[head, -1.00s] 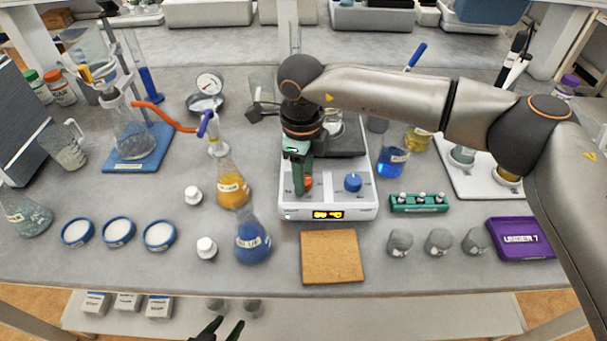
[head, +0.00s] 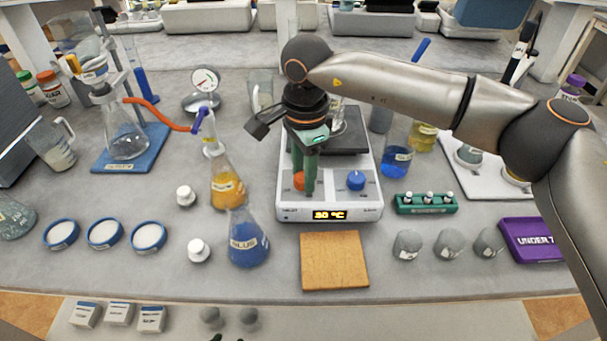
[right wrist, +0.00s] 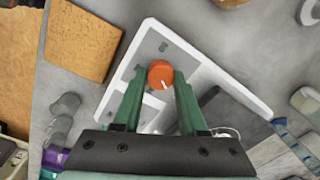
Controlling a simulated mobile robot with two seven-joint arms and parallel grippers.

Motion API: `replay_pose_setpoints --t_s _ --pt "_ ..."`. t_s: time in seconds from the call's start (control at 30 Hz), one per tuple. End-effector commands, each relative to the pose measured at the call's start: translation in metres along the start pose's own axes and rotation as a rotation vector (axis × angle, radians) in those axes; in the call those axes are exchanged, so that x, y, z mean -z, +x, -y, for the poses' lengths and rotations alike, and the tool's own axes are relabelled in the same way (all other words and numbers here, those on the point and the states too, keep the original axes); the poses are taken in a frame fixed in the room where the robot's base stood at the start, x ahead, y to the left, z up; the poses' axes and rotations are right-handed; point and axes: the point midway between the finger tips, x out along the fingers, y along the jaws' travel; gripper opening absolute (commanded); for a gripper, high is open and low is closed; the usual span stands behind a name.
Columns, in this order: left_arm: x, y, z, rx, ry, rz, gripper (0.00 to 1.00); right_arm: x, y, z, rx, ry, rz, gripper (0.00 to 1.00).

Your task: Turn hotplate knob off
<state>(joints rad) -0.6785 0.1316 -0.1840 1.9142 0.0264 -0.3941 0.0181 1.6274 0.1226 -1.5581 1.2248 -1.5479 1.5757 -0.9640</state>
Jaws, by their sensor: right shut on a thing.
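The hotplate (head: 289,205) stands mid-table, white with a dark top plate and a lit amber display (head: 330,215). Its orange knob (head: 299,181) is at the front left and its blue knob (head: 356,180) at the front right. My right gripper (head: 303,188) reaches down from above and is shut on the orange knob. In the right wrist view the orange knob (right wrist: 160,73) sits between the green fingertips, its white mark pointing toward the lower right. My left gripper (head: 228,339) shows only two separated tips at the bottom edge.
A blue flask (head: 247,242) and an orange flask (head: 226,187) stand left of the hotplate. A cork mat (head: 334,260) lies in front. A green vial rack (head: 426,204) and a blue beaker (head: 396,160) stand to its right.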

Motion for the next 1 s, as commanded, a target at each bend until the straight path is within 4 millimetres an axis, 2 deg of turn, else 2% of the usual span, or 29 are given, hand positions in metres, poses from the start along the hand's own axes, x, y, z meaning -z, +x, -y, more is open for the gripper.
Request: replay_pose_setpoints --t_s 0.2,0.5,1.0 --pt "-0.0041 0.0035 0.0002 0.000 0.000 0.000 0.50 0.0000 -0.0002 0.0007 0.003 -0.192 0.009 0.00" --pt "-0.0062 0.0049 -0.0001 -0.001 0.000 0.003 0.50 0.0001 -0.0006 0.0010 0.003 -0.392 0.018 0.00" --pt "-0.0060 0.0053 -0.0013 -0.004 0.000 0.004 0.50 0.0000 -0.0012 0.0012 0.003 -0.502 0.022 0.00"
